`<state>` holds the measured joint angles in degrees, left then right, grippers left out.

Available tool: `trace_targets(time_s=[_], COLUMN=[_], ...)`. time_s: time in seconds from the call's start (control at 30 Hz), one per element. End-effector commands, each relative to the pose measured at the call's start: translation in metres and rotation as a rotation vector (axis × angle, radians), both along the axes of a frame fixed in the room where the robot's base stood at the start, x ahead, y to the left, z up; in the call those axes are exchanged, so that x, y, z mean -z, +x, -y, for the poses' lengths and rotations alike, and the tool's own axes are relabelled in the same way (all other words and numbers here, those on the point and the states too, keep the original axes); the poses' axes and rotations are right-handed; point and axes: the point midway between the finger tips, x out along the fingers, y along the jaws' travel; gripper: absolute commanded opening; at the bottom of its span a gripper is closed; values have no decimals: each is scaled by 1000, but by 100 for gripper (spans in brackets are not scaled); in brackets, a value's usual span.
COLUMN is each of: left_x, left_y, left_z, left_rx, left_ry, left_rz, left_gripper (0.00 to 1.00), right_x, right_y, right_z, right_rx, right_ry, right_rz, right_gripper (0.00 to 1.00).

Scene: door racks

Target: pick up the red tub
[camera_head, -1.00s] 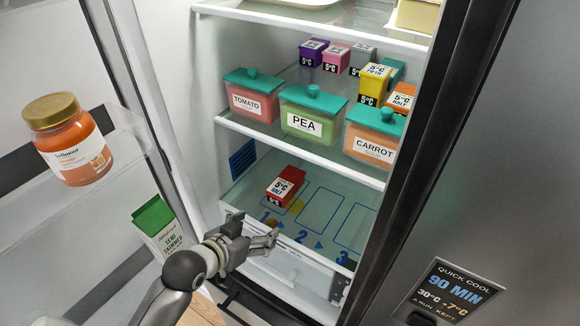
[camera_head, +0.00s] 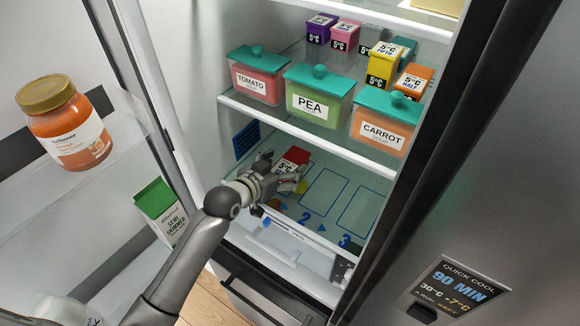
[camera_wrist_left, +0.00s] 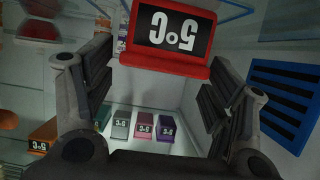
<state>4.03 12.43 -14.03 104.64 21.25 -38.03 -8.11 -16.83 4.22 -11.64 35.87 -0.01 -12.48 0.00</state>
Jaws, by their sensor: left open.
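The red tub (camera_head: 294,157) sits on the lower fridge shelf, at the outlined spot furthest left. Its label shows white with "5°C" on black. My left gripper (camera_head: 278,179) is open just in front of it and hides its lower part in the head view. In the left wrist view the red tub (camera_wrist_left: 168,62) appears upside down between and beyond the two open fingers of my left gripper (camera_wrist_left: 160,100). I cannot tell whether the fingers touch it. My right gripper is not in view.
The shelf above holds tomato (camera_head: 257,74), pea (camera_head: 318,96) and carrot (camera_head: 384,122) tubs, with several small coloured tubs behind. The open door at left holds an orange jar (camera_head: 66,125) and a green-topped carton (camera_head: 160,210). Outlined spots right of the red tub are empty.

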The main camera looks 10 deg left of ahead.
Motion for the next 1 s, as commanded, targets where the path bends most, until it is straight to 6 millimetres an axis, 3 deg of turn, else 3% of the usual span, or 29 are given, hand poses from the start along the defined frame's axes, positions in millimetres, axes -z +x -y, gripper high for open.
trace_targets(time_s=[0.2, 0.47, 0.9, 1.0], left_x=[8, 9, 9, 8], left_y=[19, 20, 20, 20], left_z=[7, 8, 8, 8], left_rx=[0, 0, 0, -1], left_ry=[-1, 0, 0, -1], left_rz=[0, 0, -1, 3], left_gripper=[77, 77, 22, 18], right_x=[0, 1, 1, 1], right_y=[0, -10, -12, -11], right_z=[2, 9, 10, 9], right_rx=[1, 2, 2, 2], right_ry=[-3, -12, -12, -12], right_rz=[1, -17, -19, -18], right_gripper=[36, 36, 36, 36])
